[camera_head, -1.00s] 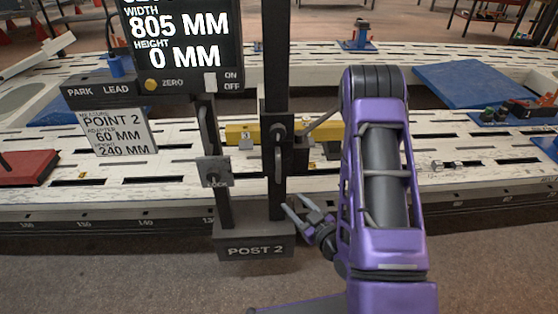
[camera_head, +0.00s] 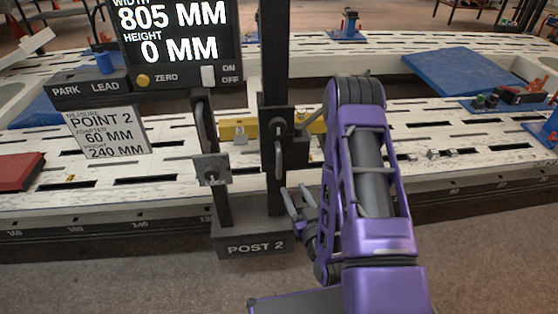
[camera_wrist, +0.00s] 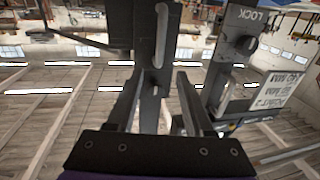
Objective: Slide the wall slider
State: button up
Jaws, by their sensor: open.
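The post's base (camera_head: 255,241) stands at the front edge of the white bench. In the wrist view, my open fingers (camera_wrist: 162,78) reach toward the dark upright and the slotted grip bar (camera_wrist: 159,38). I cannot tell whether they touch the post.
A lock plate (camera_head: 212,170) sits on a thinner bar left of the upright. A display (camera_head: 178,45) above reads width 805 MM, height 0 MM. A sign (camera_head: 108,131) reads POINT 2, 60 MM, 240 MM. A yellow beam (camera_head: 236,129) lies behind the post. Floor in front is clear.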

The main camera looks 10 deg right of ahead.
aim_at(280, 162)
jog(key=w, duration=0.4)
jog(key=w+a, duration=0.1)
jog(key=w, duration=0.4)
jog(key=w+a, duration=0.1)
jog(key=w, duration=0.3)
jog(key=shift+w, duration=0.4)
grip_shut()
dwell(0.7)
